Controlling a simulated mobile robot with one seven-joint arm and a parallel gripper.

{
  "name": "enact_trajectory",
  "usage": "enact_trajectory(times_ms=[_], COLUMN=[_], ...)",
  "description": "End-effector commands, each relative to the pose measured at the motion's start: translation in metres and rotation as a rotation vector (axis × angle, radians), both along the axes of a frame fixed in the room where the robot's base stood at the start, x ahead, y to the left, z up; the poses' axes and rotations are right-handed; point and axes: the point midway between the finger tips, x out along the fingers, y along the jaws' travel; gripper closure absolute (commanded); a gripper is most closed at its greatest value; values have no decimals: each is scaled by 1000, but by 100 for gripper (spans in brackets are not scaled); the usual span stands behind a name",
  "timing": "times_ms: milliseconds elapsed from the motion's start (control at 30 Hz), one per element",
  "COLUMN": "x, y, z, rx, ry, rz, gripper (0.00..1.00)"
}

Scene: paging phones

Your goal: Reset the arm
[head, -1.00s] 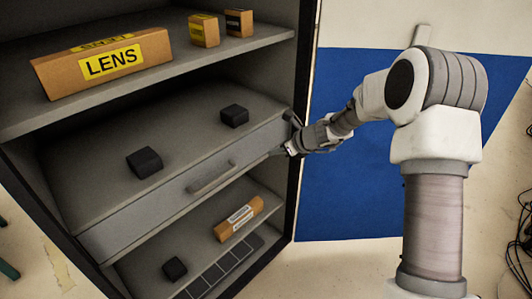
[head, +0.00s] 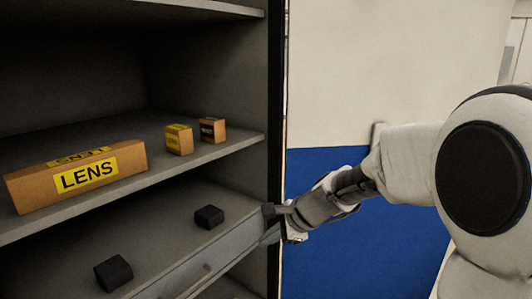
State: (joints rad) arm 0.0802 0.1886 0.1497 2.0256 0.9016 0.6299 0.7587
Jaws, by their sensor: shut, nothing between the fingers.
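My gripper (head: 279,222) is at the right edge of the shelf unit, in front of the right end of the grey drawer front (head: 215,255). Its fingers are small in the head view and look closed, with nothing seen between them. My arm reaches in from the right side of the picture. I cannot tell whether the gripper touches the drawer or the frame.
A long LENS box (head: 75,178) and two small boxes, one yellow-labelled (head: 179,139) and one dark-labelled (head: 212,130), stand on the upper shelf (head: 215,155). Two black blocks (head: 209,217) (head: 113,272) lie below. A blue wall panel (head: 400,240) is behind my arm.

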Motion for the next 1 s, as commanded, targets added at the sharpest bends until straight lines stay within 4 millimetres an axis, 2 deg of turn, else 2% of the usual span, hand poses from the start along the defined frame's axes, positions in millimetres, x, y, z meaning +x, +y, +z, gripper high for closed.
enact_trajectory(times_ms=[33, 100, 400, 700, 800, 1000], x=[-16, -36, -126, -210, -231, -253], y=[-5, -12, -52, -102, -117, -134], z=[16, 30, 73, 92, 94, 94], rx=[-57, -140, -499, -851, -945, -1051], ry=[-45, -100, -288, -395, -407, -414], rz=[66, 160, 543, 889, 979, 1081], gripper=[100, 100, 100, 100, 100, 100])
